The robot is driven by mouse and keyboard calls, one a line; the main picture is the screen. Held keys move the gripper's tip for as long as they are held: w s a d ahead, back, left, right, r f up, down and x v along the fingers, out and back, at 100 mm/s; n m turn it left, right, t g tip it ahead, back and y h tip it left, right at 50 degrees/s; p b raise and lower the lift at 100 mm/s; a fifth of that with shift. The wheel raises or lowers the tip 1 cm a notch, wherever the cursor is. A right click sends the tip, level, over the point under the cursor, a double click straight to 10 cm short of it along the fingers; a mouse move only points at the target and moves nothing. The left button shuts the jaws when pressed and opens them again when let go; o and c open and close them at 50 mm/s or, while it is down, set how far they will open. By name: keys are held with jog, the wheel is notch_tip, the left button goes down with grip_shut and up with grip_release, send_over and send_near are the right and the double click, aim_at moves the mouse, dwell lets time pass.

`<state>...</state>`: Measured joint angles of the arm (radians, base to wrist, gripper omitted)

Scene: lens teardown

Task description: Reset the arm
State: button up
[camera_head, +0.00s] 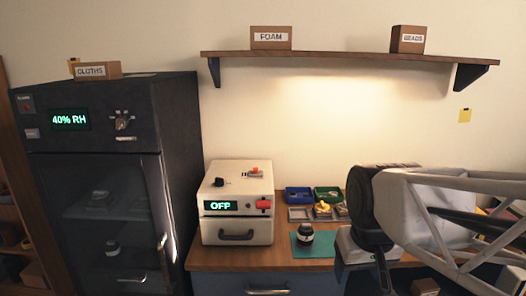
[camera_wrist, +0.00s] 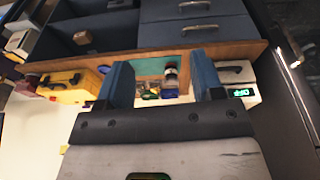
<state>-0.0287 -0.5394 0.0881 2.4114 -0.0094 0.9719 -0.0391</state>
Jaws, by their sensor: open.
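My gripper (camera_head: 362,272) is at the lower right in the head view, in front of the bench. In the wrist view its two blue fingers (camera_wrist: 160,72) are spread wide with nothing held between them. The wrist picture is upside down. A dark lens with a light band (camera_head: 305,236) stands upright on a teal mat (camera_head: 298,250), left of my gripper. The lens (camera_wrist: 170,76) and mat (camera_wrist: 149,64) show beyond the fingers in the wrist view, apart from them.
A white box reading OFF (camera_head: 236,178) stands on the bench left of the mat. Blue (camera_head: 298,194) and green (camera_head: 328,193) bins and small trays sit behind the mat. A dark cabinet (camera_head: 85,150) is at left. A shelf (camera_head: 350,57) crosses the wall. A yellow case (camera_wrist: 70,88) shows in the wrist view.

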jog(key=s+d+f+m, duration=0.1)
jog(key=s+f, duration=0.2)
jog(key=s, duration=0.3)
jog(key=shift+d+f, duration=0.15)
jog(key=shift+f, duration=0.1)
